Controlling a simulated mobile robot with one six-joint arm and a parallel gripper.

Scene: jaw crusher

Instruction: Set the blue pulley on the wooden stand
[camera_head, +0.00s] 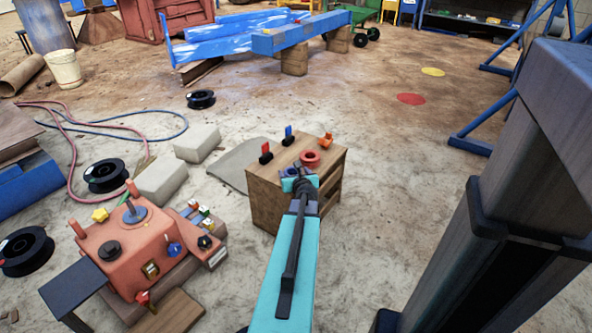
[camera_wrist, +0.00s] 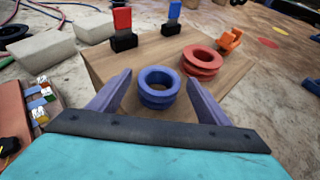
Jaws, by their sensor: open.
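The wooden stand (camera_head: 275,192) is a small wooden cabinet with an open right side, in the middle of the head view. The blue pulley (camera_wrist: 158,88) rests on its top near the front edge, upright with its hole facing up. My gripper (camera_wrist: 158,92) is open, with one finger on each side of the blue pulley and a gap visible at both sides. In the head view my gripper (camera_head: 297,180) covers most of the pulley. A red pulley (camera_wrist: 202,60) sits on the stand behind and to the right, apart from the blue one.
The stand top also holds a red block piece (camera_wrist: 123,27), a blue block piece (camera_wrist: 173,17) and an orange piece (camera_wrist: 230,40). A red machine (camera_head: 130,245) with knobs stands left of the stand. Pale blocks (camera_head: 197,143) lie behind it. Floor to the right is clear.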

